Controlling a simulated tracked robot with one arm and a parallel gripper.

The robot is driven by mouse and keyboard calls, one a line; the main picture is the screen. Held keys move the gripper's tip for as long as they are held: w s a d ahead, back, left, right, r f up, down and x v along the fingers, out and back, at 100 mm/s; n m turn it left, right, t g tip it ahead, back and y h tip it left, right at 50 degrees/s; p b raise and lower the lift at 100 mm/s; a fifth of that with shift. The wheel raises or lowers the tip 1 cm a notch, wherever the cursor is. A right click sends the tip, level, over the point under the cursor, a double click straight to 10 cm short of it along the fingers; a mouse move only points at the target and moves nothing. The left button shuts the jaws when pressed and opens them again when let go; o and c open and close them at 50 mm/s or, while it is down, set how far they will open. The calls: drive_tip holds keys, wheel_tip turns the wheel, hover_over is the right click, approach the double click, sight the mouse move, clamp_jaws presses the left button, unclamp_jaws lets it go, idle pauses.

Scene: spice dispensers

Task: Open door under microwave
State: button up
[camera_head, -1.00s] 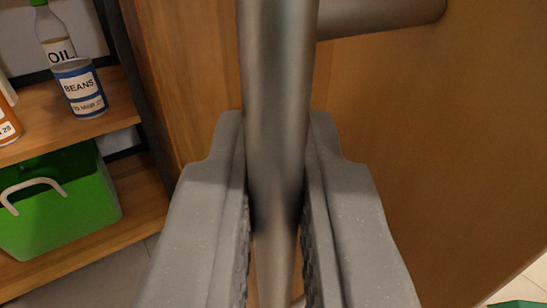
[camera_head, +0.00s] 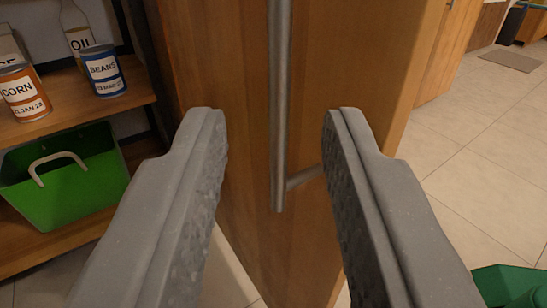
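A wooden door panel (camera_head: 355,75) with a vertical metal bar handle (camera_head: 279,80) fills the middle of the view. The handle's lower end and its lower mount show. My gripper (camera_head: 276,112) is open and empty. Its two grey fingers stand wide apart, one on each side of the handle in the picture, with clear gaps to it. The bar appears beyond the fingers, not gripped. The top of the door and the microwave are out of view. I cannot tell how far the door stands open.
On the left, a wooden shelf (camera_head: 75,122) holds a corn can (camera_head: 24,92), a beans can (camera_head: 103,70) and an oil bottle (camera_head: 78,28). A green bin (camera_head: 65,185) is below. Tiled floor (camera_head: 480,165) is open at right, with a green object (camera_head: 508,285) in the lower corner.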

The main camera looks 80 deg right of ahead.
drive_tip(key=shift+b+v, duration=1.05)
drive_tip(key=shift+v, duration=0.7)
